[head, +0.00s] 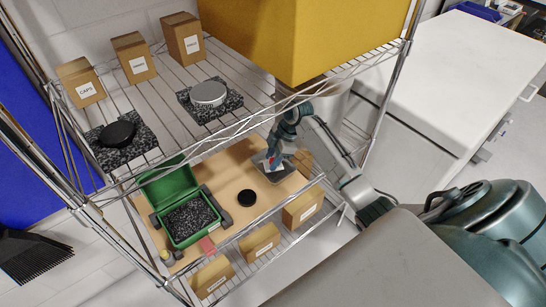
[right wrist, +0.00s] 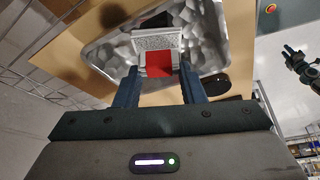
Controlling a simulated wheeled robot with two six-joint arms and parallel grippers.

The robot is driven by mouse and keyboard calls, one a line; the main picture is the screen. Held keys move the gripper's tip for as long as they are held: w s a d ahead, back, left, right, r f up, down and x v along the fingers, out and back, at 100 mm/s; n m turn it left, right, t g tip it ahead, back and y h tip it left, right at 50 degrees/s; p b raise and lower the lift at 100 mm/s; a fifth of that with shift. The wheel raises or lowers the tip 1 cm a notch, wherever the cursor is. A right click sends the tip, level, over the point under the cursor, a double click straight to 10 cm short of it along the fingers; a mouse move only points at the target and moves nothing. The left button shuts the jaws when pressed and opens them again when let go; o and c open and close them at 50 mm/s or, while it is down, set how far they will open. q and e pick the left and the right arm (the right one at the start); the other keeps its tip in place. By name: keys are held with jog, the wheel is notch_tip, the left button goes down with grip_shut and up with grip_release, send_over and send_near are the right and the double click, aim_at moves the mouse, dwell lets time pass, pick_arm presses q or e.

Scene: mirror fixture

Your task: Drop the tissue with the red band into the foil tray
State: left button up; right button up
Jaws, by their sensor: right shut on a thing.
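My right gripper (head: 275,152) is over the lower shelf, shut on the tissue with the red band. In the right wrist view the tissue (right wrist: 158,42) shows white and grey patterned with a red band (right wrist: 158,64), between the two fingers (right wrist: 160,88). The foil tray (right wrist: 211,50) lies behind the tissue in that view, silver and crinkled. In the head view the foil tray (head: 275,176) is under my right gripper, partly hidden by it. The tissue appears above the tray; the height gap is hard to judge. My left gripper does not show in the head view.
A green open box (head: 170,197) with dark grains and a black disc (head: 245,193) are left of the tray on the brown board. Cardboard boxes (head: 260,242) line the front. The wire upper shelf edge and a yellow box (head: 300,35) are close above my right arm.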

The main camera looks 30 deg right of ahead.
jog(key=shift+f, duration=0.25)
jog(key=shift+f, duration=0.35)
jog(key=o, duration=0.9)
jog(key=shift+r, duration=0.1)
jog(key=shift+r, duration=0.4)
jog(key=b+v, duration=0.1)
jog(key=v, duration=0.6)
jog(key=shift+r, duration=0.45)
jog(key=shift+f, duration=0.1)
